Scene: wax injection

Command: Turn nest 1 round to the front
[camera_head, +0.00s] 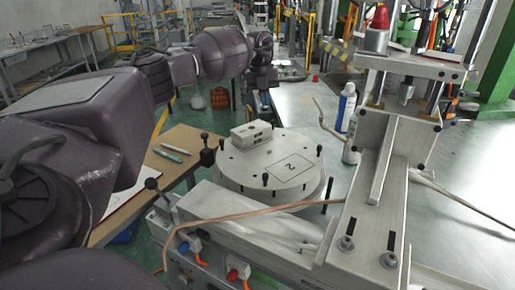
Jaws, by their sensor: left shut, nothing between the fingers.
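The round pale turntable (238,172) sits in the middle of the view, with several black pegs standing up from it. A plate marked "2" (293,166) lies on its near right part. A grey metal block (250,135) rests on its far left part. I see no "1" marking. My left gripper (264,101) hangs beyond the turntable, pointing down at the end of the arm that reaches in from the left. It is small in view, shut and empty, apart from the turntable and its pegs. My right gripper is not in view.
The injection machine (385,135) stands right of the turntable. A blue and white spray can (346,108) stands behind. A black-knobbed lever (152,185) and a copper-coloured hose (250,213) are at the front. A wooden table (180,138) with pens is left. The metal bench (300,104) has clear room behind.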

